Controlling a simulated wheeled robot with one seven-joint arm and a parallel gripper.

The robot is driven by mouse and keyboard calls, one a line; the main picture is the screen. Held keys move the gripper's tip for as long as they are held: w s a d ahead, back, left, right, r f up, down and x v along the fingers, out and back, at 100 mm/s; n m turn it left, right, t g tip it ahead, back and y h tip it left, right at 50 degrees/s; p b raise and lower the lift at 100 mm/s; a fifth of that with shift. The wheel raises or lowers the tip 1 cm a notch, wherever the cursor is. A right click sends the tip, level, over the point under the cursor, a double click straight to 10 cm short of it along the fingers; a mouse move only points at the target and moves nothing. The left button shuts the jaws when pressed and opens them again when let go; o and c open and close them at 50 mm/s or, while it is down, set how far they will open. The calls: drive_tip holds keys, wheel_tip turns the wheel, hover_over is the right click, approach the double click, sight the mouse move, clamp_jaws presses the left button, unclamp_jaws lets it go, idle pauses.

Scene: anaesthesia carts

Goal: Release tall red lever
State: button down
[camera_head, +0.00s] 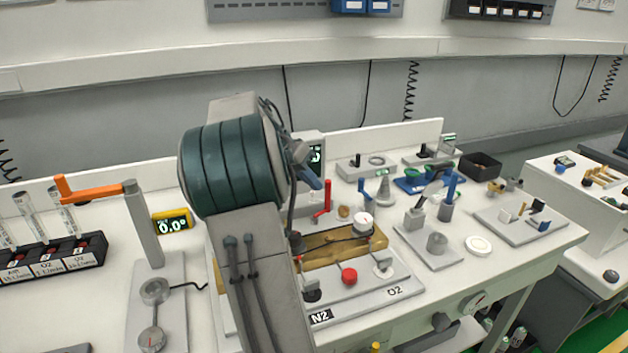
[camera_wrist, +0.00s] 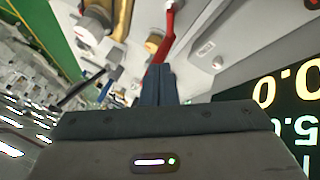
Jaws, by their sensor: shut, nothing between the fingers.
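My gripper (camera_head: 316,184) is above and left of the lever in the head view. In the wrist view my gripper (camera_wrist: 158,70) has its two dark fingers together with nothing held. I cannot tell whether the fingertips touch the lever.
A display (camera_head: 316,153) stands behind my gripper. A red knob (camera_head: 349,276) and a white-topped gauge (camera_head: 363,222) sit at the front. An orange-handled crank (camera_head: 92,189) stands left of my arm. My arm hides part of the bench middle.

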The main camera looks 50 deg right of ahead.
drive_tip(key=p+v, duration=0.2)
drive_tip(key=v, duration=1.2)
drive_tip(key=shift+d, duration=0.15)
